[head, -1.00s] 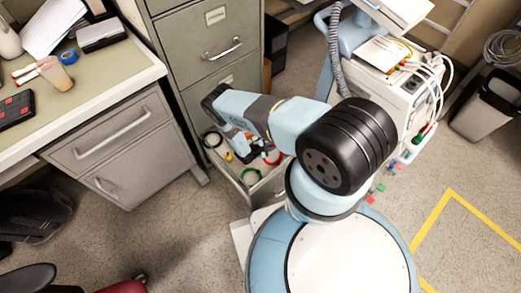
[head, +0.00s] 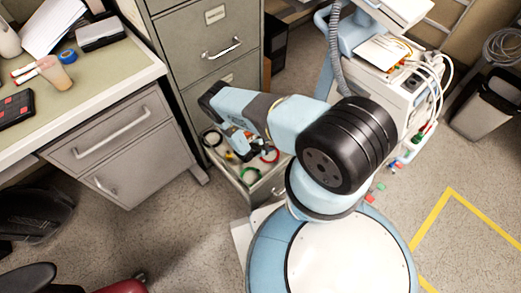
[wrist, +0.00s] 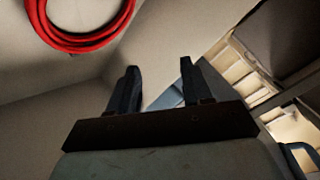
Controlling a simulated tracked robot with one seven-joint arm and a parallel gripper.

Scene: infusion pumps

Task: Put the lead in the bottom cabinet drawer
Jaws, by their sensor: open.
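The bottom cabinet drawer (head: 268,189) is pulled open beneath my arm. Several coiled leads lie in it: a red lead (head: 270,156) at the right, a green lead (head: 250,177) nearer the drawer front, and a black lead (head: 212,139) at the left. In the wrist view, a red coil (wrist: 78,38) lies at the upper left, beside and apart from the fingers. My gripper (wrist: 159,69) is open, with nothing between its fingers. In the head view its fingertips are mostly hidden by my arm. Which lead the task means cannot be told.
The grey filing cabinet (head: 205,55) rises behind the drawer, its upper drawers shut. A desk (head: 95,75) with papers and a cup stands at the left. A medical cart (head: 400,95) with cables stands at the right. Small coloured pieces lie on the floor beside it.

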